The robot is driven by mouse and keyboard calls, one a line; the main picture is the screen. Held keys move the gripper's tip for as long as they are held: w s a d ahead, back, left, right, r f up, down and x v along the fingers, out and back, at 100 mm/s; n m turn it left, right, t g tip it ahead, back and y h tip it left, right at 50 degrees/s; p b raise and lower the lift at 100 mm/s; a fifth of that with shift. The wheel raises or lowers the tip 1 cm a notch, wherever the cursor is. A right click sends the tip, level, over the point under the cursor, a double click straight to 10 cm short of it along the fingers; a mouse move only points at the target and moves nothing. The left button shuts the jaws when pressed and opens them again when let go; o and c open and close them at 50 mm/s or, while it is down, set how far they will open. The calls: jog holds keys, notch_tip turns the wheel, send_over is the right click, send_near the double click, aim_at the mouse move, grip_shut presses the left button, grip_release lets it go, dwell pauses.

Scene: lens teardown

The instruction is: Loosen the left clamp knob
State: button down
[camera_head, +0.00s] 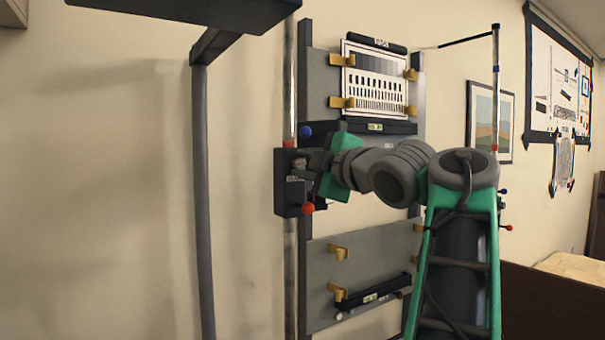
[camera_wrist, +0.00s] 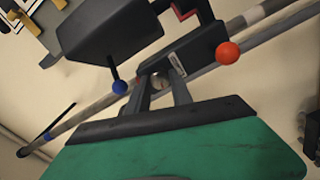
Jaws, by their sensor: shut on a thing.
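The left clamp (camera_head: 290,206) is a dark block on the left vertical pole, with a blue ball (camera_head: 305,131) above and a red ball (camera_head: 308,208) below. In the wrist view the blue ball (camera_wrist: 119,87) is left of my fingers and the red ball (camera_wrist: 228,52) is at upper right. My gripper (camera_wrist: 160,82) reaches the clamp's near side. Its two fingers are shut around a small greyish knob (camera_wrist: 158,84), mostly hidden between them. In the head view my gripper's fingers and the knob are hard to make out against the dark clamp.
A grey panel (camera_head: 340,238) with yellow clips stands between two poles and holds a printed chart (camera_head: 375,85) on top. A dark bar (camera_head: 370,297) sits low on it. The right pole (camera_head: 496,110) stands behind my arm. A dark post (camera_head: 203,190) rises at left.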

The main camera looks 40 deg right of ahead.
jog(key=shift+n, duration=0.5)
jog(key=c, duration=1.1)
grip_release()
jog(key=s, duration=0.8)
jog(key=shift+a+b, duration=0.25)
jog(key=shift+b, duration=0.05)
jog(key=shift+w, duration=0.1)
